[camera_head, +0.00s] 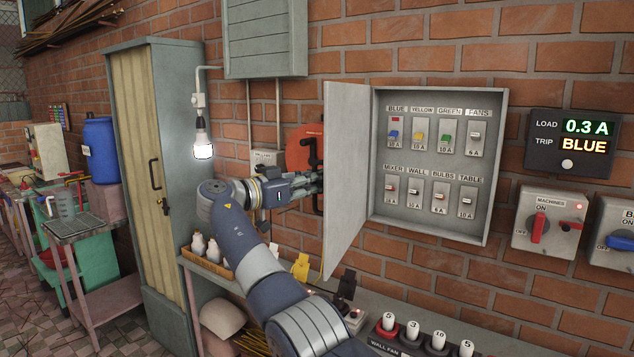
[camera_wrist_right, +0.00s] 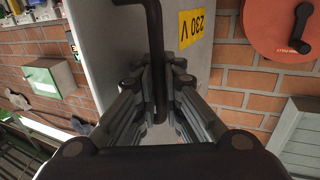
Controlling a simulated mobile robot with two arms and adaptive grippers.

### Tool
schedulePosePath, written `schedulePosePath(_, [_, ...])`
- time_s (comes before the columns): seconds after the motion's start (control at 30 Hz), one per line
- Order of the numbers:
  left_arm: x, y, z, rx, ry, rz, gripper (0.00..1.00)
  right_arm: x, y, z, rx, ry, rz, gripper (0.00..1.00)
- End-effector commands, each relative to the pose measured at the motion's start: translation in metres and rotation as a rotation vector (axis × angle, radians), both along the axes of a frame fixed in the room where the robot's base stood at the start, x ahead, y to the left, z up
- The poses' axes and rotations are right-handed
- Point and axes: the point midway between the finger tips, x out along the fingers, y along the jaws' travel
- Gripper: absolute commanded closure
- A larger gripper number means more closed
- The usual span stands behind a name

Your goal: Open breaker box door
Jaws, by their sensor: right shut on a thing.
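The grey breaker box (camera_head: 378,205) is on the brick wall with its door (camera_head: 347,165) swung well out to the left. Two rows of labelled breakers show inside. My right gripper (camera_head: 314,183) is at the outer side of the door, its fingertips partly hidden by the door's edge. In the right wrist view, my right gripper (camera_wrist_right: 160,100) is shut on the black door handle (camera_wrist_right: 153,45), which runs between the fingers. A yellow 230 V label (camera_wrist_right: 192,27) is on the door's outer face. My left gripper is not in view.
A red disc with a black crank (camera_head: 300,150) is on the wall behind my gripper. A load display (camera_head: 572,143) and switch boxes (camera_head: 548,222) are to the right. A tall cabinet (camera_head: 150,160) stands left.

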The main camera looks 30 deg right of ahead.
Motion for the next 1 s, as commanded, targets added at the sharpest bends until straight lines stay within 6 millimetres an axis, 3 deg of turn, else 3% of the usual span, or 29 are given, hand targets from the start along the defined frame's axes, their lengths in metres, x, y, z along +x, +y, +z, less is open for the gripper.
schedulePosePath(0.03, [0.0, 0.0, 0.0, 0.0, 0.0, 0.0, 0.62, 0.001, 0.003, -0.007, 0.012, 0.007, 0.002, 1.0])
schedulePosePath(0.07, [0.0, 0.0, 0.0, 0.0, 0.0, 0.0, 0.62, 0.001, 0.003, -0.007, 0.012, 0.007, 0.002, 0.86])
schedulePosePath(0.1, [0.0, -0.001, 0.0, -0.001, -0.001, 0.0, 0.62, 0.001, 0.003, -0.007, 0.012, 0.007, 0.002, 0.82])
schedulePosePath(0.4, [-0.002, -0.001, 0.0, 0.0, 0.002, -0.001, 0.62, 0.0, 0.002, -0.002, 0.005, 0.002, 0.001, 0.82])
schedulePosePath(0.53, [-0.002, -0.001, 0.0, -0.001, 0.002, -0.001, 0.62, 0.0, 0.011, -0.001, 0.004, 0.001, 0.003, 0.82])
schedulePosePath(1.0, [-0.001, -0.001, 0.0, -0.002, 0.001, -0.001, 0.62, -0.003, 0.107, -0.001, 0.004, 0.003, 0.005, 0.82])
